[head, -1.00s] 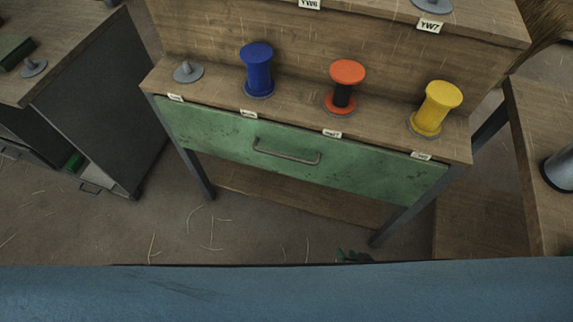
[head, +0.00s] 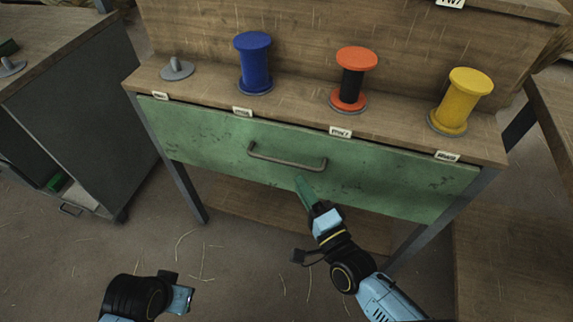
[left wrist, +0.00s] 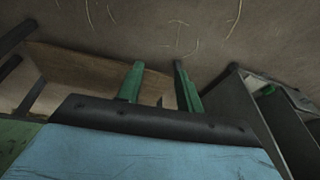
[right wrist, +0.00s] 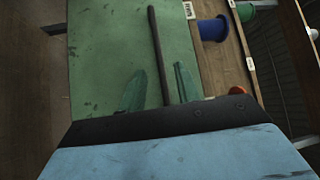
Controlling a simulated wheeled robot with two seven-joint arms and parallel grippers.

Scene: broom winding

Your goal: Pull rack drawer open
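The green rack drawer (head: 210,139) is shut under the rack's lower shelf. Its grey bar handle (head: 287,161) runs across the middle of its front and also shows in the right wrist view (right wrist: 156,45). My right gripper (head: 302,186) is close to the drawer front, just below the handle. In the right wrist view its green fingers (right wrist: 160,88) are apart, one on each side of the bar; I cannot tell whether they touch it. My left gripper (left wrist: 158,80) is open and empty above the floor. In the head view its fingers are hidden.
A blue spool (head: 253,63), a red-orange spool (head: 355,62) and a yellow spool (head: 459,100) stand on the rack shelf (head: 205,88), beside an empty peg (head: 177,68). A dark cabinet (head: 90,120) stands left. Floor before the rack is clear except for straw.

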